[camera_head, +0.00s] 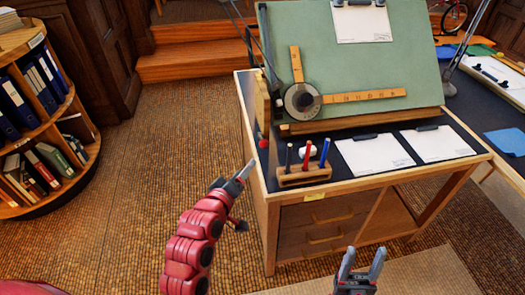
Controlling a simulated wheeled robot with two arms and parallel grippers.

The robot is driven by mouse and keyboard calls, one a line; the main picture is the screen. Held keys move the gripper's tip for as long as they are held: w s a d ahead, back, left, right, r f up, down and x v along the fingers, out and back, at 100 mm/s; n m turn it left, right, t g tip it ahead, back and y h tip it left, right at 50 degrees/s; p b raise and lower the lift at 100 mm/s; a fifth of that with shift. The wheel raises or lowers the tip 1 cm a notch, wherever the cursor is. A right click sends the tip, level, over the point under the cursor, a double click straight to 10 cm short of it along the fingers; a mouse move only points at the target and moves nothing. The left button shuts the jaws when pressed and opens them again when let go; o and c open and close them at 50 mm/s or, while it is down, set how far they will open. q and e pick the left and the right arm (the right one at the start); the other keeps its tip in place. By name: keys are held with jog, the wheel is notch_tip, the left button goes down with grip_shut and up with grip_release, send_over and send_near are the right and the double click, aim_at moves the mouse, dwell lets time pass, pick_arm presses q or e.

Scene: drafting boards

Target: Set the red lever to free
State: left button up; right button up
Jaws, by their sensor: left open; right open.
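The red lever shows as a small red knob (263,142) at the left edge of the drafting desk, below the left side of the tilted green board (360,75). Its shaft and any setting marks are too small to read. My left gripper (244,176) is open, just below and left of the knob, apart from it, beside the desk's left edge. My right gripper (364,258) is open and empty, low in front of the desk, with its fingers pointing up.
A wooden pen holder (304,176) with pens stands on the desk close to the knob. Paper sheets (374,154) lie to its right. A round bookshelf (45,120) stands at the left. The floor (165,135) between shelf and desk is clear.

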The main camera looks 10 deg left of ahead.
pick_arm(q)
jog(key=b, duration=0.9)
send_near(263, 145)
jog(key=x, duration=1.1)
jog(key=shift+w+f, duration=0.1)
jog(key=shift+f, duration=0.05)
grip_shut()
jog(key=shift+r, duration=0.2)
